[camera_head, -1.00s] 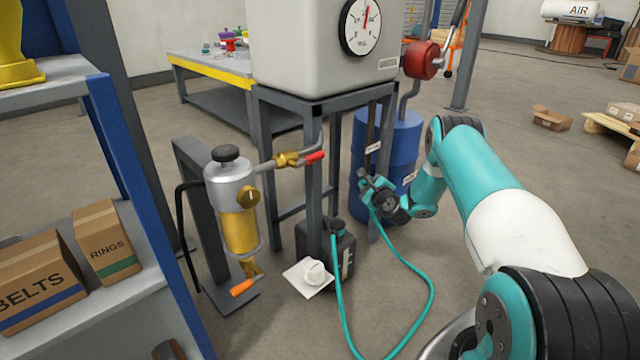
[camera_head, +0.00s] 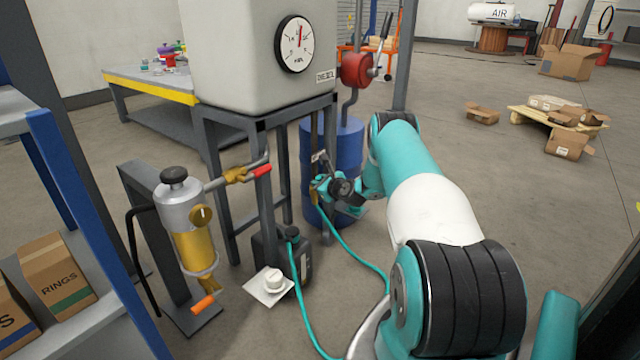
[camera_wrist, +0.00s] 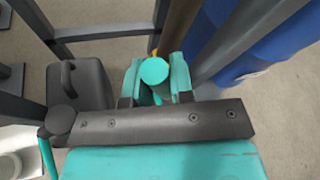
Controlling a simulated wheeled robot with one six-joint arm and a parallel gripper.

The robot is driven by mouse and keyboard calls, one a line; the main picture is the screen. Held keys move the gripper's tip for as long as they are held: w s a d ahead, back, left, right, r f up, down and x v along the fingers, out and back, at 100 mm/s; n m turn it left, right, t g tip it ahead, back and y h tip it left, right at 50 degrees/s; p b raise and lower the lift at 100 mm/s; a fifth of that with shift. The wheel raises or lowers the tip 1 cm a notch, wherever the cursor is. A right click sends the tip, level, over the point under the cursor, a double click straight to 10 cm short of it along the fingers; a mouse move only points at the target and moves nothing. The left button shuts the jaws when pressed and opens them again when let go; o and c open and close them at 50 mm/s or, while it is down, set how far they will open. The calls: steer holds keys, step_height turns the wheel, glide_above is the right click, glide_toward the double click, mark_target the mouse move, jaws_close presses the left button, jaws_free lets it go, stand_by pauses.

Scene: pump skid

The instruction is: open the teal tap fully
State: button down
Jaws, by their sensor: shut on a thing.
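The teal tap's round teal end (camera_wrist: 154,70) sits between the two teal fingers of my gripper (camera_wrist: 157,84) in the wrist view. My gripper is shut on it. A small brass-coloured bit (camera_wrist: 153,44) shows just beyond it, beside a brown upright pipe. In the head view my gripper (camera_head: 322,188) is by the tank stand, in front of the blue drum, and mostly hides the tap. A teal hose (camera_head: 350,248) hangs below there and loops across the floor. I cannot tell how far the tap is turned.
The blue drum (camera_head: 350,146) is close behind. A red-handled valve (camera_head: 262,171) and a silver-yellow filter (camera_head: 190,230) are further left.

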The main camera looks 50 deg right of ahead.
steer(key=shift+w+r, duration=0.1)
steer(key=c, duration=1)
jaws_free()
steer(key=p+v, duration=0.6)
steer(key=v, duration=1.1)
steer(key=shift+s, duration=0.3)
steer(key=shift+a, duration=0.1)
